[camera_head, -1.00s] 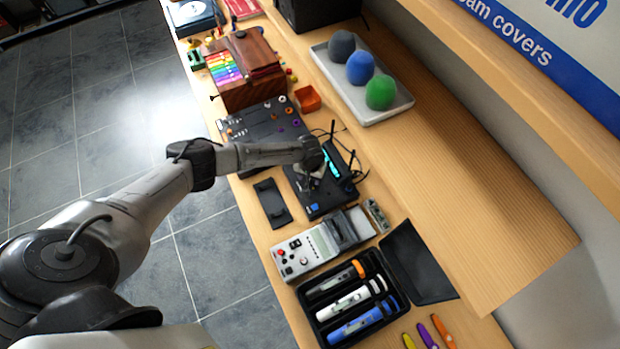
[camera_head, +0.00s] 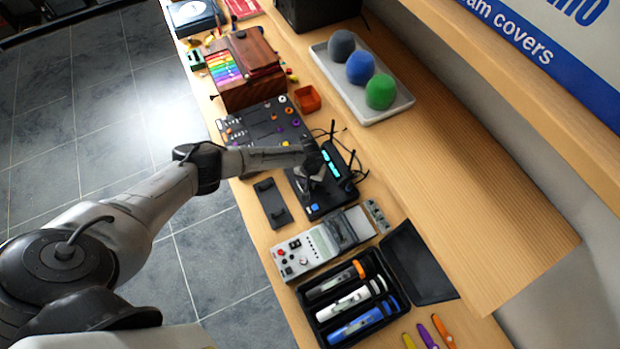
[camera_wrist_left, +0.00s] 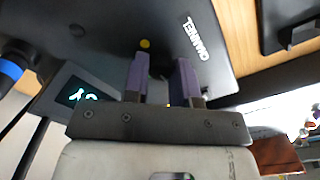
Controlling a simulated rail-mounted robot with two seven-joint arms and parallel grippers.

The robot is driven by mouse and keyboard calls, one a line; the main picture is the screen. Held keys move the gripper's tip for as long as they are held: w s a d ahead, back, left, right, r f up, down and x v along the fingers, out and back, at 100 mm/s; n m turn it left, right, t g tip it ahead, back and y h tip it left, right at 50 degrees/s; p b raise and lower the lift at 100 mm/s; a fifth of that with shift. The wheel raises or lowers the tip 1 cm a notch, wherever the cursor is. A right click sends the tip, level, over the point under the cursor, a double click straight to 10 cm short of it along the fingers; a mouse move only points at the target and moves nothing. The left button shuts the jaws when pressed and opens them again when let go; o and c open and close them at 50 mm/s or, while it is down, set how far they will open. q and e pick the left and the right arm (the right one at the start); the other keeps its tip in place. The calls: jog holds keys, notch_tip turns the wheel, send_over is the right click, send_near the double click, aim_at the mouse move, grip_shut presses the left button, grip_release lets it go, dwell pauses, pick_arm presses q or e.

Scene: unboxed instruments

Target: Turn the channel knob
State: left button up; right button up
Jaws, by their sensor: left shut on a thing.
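The black radio unit (camera_head: 322,206) lies on the bench with a lit cyan display (camera_head: 332,162) and antennas. Its panel (camera_wrist_left: 220,75) fills much of the left wrist view, with a white CHANNEL label (camera_wrist_left: 195,38) and a yellow dot. A lit display (camera_wrist_left: 80,96) shows at the left there. My left gripper (camera_head: 313,178) is down on the panel. Its two purple fingers (camera_wrist_left: 164,75) are close together beside the label, shut on the channel knob. The knob is mostly hidden between the fingers, so its angle cannot be read. My right gripper is out of view.
A black holder (camera_head: 272,203) lies left of the radio, and a grey instrument (camera_head: 306,252) lies in front. A dark knob board (camera_head: 262,128) and an orange bin (camera_head: 308,99) are behind. Bare wood lies to the right.

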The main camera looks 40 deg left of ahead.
pick_arm(q)
jog(key=shift+c, duration=1.2)
jog(key=shift+m, duration=0.3)
jog(key=m, duration=0.4)
jog(key=shift+m, duration=0.3)
jog(key=m, duration=0.3)
jog(key=shift+m+b, duration=0.4)
jog(key=shift+m, duration=1.6)
jog(key=o, duration=0.9)
